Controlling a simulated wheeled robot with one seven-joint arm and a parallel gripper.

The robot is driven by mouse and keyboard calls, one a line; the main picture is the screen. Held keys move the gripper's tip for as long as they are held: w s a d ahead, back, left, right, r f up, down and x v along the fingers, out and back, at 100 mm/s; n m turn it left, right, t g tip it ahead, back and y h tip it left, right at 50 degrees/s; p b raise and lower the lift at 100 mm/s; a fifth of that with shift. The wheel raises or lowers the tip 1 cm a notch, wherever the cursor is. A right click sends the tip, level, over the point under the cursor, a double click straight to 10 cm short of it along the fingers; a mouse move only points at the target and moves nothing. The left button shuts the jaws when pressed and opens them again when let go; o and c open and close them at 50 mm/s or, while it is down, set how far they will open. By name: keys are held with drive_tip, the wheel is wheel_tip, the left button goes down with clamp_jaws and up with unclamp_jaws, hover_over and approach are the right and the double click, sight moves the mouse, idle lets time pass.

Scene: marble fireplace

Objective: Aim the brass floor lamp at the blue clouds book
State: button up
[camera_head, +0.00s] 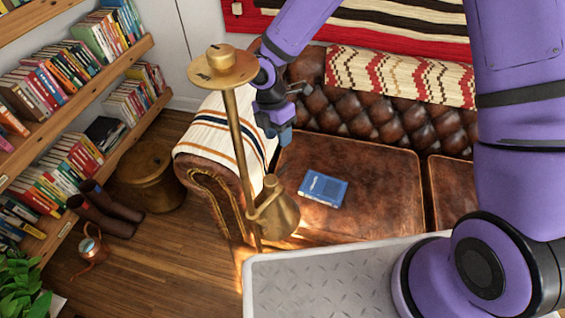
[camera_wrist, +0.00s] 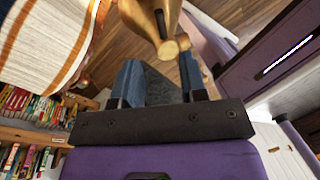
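The brass floor lamp (camera_head: 241,140) stands in front of the leather sofa, with a slim pole and a round brass disc on top. Its cone-shaped shade (camera_head: 277,214) hangs low on the pole, wide end down. The blue clouds book (camera_head: 322,188) lies flat on the sofa seat, right of the shade. My gripper (camera_head: 281,131) is behind the pole, above the sofa's left end, pointing down. In the wrist view its blue fingers (camera_wrist: 160,75) are apart, with brass lamp parts (camera_wrist: 165,38) just beyond the tips. Nothing is clearly held between them; a dark bluish surface shows there.
The sofa (camera_head: 370,190) has a striped throw (camera_head: 215,130) over its left arm.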

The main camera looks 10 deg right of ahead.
sight(284, 166)
drive_tip(key=f, duration=0.3)
drive_tip(key=s+d+f, duration=0.1)
drive_tip(key=f, duration=0.6)
drive_tip(key=shift+s+d+f, duration=0.15)
drive_tip(key=shift+s+f, duration=0.15)
clamp_jaws()
